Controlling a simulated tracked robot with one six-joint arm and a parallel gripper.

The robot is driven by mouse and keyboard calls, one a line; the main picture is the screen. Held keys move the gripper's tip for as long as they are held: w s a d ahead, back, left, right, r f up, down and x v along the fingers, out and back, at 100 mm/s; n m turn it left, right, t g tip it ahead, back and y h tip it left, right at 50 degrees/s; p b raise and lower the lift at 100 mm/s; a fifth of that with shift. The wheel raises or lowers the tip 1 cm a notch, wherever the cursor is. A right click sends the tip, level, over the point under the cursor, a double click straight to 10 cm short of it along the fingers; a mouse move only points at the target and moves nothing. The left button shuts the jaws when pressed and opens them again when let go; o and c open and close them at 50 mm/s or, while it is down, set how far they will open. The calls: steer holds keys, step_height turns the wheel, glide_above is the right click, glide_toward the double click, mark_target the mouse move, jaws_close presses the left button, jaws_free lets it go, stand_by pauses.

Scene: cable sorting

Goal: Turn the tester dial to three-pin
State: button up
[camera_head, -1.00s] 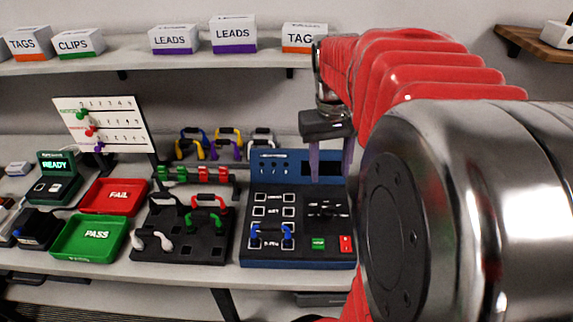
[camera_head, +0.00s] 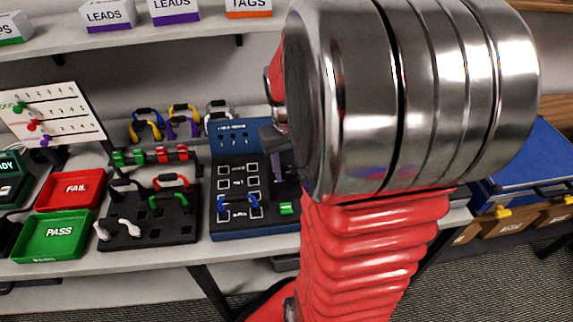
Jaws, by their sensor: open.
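The blue and black cable tester (camera_head: 222,222) stands on the bench in the middle of the head view. Several white-framed sockets show on its left side, and a blue cable (camera_head: 236,203) sits at the lowest row. A green button (camera_head: 286,208) shows at its lower right. The dial area on its right side is hidden behind my arm and gripper. My gripper (camera_head: 277,165) is over the right part of the tester, fingers pointing down, mostly covered by my arm. I see no object in it. I cannot tell whether it touches the dial.
A green PASS tray (camera_head: 52,253), a red FAIL tray (camera_head: 101,190) and a black cable rack (camera_head: 130,240) stand left of the tester. Several coloured cables (camera_head: 184,108) hang behind. A shelf (camera_head: 57,48) with boxes is above. A blue case (camera_head: 540,160) is at the right.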

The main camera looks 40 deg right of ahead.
steer(key=shift+f, duration=0.55)
steer(key=c, duration=1)
steer(key=shift+m, duration=0.4)
steer(key=m, duration=0.8)
